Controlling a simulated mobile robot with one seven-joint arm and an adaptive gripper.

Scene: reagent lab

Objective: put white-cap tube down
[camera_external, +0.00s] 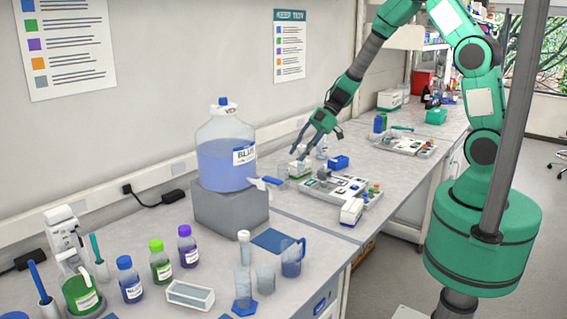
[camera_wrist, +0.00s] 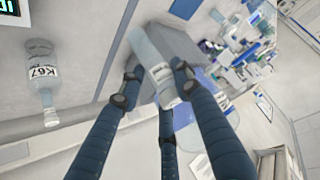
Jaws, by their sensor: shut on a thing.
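My gripper (camera_wrist: 156,82) has dark blue fingers closed around a clear tube (camera_wrist: 150,55) in the wrist view. The tube is tilted in that picture, and a pale end shows between the fingers. I cannot make out its cap clearly. In the external view my gripper (camera_external: 303,150) points down over the bench, beyond the large blue-liquid bottle. The held tube is too small to tell apart there. I cannot tell whether it touches anything below.
The large bottle (camera_external: 226,165) stands on a grey block (camera_external: 230,208). Several capped bottles stand at the front left. A clear labelled bottle (camera_wrist: 42,72) shows in the wrist view.

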